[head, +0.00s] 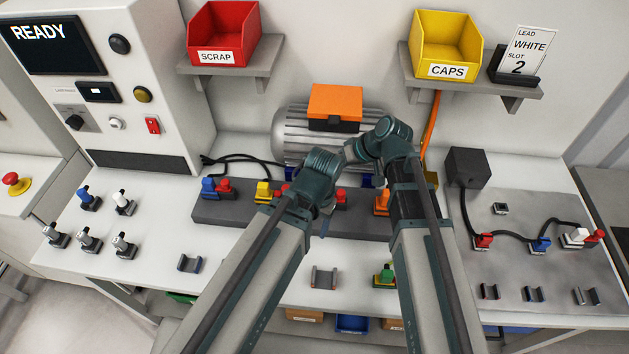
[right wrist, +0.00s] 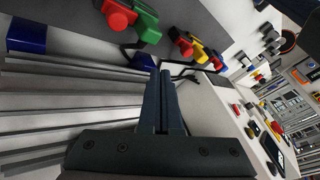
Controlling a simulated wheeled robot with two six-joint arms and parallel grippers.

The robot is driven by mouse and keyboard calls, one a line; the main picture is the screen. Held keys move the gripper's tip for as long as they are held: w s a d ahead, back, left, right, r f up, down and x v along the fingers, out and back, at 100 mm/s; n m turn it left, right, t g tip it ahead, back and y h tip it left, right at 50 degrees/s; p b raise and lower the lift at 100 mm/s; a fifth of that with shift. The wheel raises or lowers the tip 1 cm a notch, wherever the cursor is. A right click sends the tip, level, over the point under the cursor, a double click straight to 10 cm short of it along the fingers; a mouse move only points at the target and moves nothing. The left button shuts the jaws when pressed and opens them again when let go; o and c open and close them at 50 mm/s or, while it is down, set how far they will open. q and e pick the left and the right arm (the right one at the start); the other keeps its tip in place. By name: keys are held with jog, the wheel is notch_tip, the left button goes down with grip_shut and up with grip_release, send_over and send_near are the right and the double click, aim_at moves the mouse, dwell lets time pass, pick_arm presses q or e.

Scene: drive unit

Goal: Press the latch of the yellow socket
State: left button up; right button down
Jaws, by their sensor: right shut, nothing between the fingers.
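The yellow socket (head: 263,190) sits on the dark grey rail behind my left forearm, between a blue connector and a red part. In the right wrist view, the yellow piece (right wrist: 197,54) with red beside it lies up and right of my fingers. I cannot make out its latch clearly. My right gripper (right wrist: 164,74) is shut and empty, apart from the yellow piece. In the head view its fingertips are hidden near the motor.
The grey rail (head: 232,211) carries several coloured connectors, among them a blue one (head: 209,188) and an orange one (head: 382,202). The finned motor (head: 290,140) with an orange top (head: 336,101) stands behind it. A red SCRAP bin (head: 221,35) and yellow CAPS bin (head: 446,42) sit on shelves.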

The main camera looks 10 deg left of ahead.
dwell(0.3)
pick_arm(q)
notch_tip(320, 180, down, 8)
jog(key=b, duration=0.8)
jog(key=shift+f, duration=0.1)
pick_arm(e)
send_near(282, 191)
jog(key=w+d+f, duration=0.2)
jog(key=f, duration=0.1)
jog(key=w+d+f, duration=0.1)
jog(key=w, duration=0.1)
jog(key=shift+d+f, duration=0.1)
jog(key=shift+f, duration=0.25)
jog(key=a, duration=0.1)
jog(key=s+a, duration=0.1)
jog(key=shift+s+a+r, duration=0.1)
jog(key=shift+a, duration=0.3)
jog(key=shift+s+a, duration=0.2)
jog(key=shift+a, duration=0.35)
jog(key=shift+a, duration=0.9)
